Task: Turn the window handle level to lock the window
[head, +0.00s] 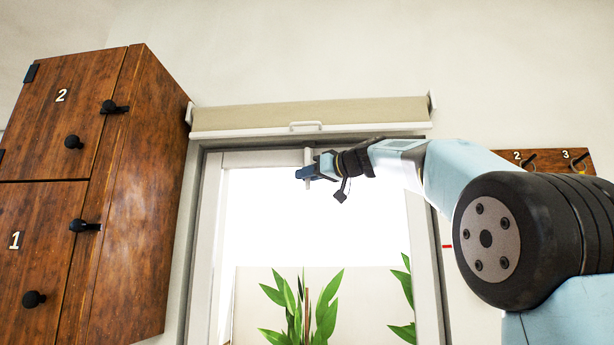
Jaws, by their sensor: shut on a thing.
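The window (212,240) has a pale grey frame and a bright pane, and it stands in the middle of the head view. A slim pale upright bar, which looks like the window handle (308,157), crosses the top rail of the frame and hangs down in front of the pane. My gripper (306,173) reaches in from the right and is shut on this handle. The jaws hide the handle's middle, and a short end shows below them. The handle looks upright, not level. Its pivot is not clear at this size.
A rolled beige blind (350,112) with a white pull sits just above the window. A wooden cabinet (130,220) with black knobs stands close on the left. A hook board (545,160) is on the right wall. Green plants (305,315) show through the pane.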

